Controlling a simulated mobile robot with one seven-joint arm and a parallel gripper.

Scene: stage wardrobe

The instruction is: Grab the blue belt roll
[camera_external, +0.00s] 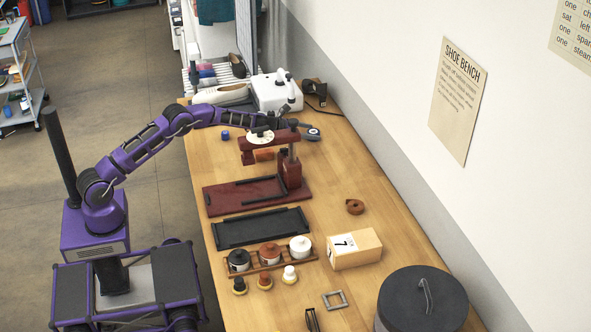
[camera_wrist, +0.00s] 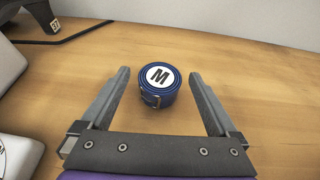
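The blue belt roll (camera_wrist: 159,85) lies flat on the wooden table, with a white disc marked M on top and a metal buckle on its near side. In the external view, the roll (camera_external: 313,135) is near the table's wall side, beside the far end of the arm. My gripper (camera_wrist: 159,73) is open and empty. In the wrist view the roll appears between its two fingers, with a gap on each side. In the external view my gripper (camera_external: 301,124) is small and just above and left of the roll.
A dark red press-like stand (camera_external: 255,196) is close in front of the arm's end. A white machine (camera_external: 272,94) and a dark object with a cable (camera_external: 314,88) stand behind. A small blue item (camera_external: 225,135) lies left. The wall is right.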

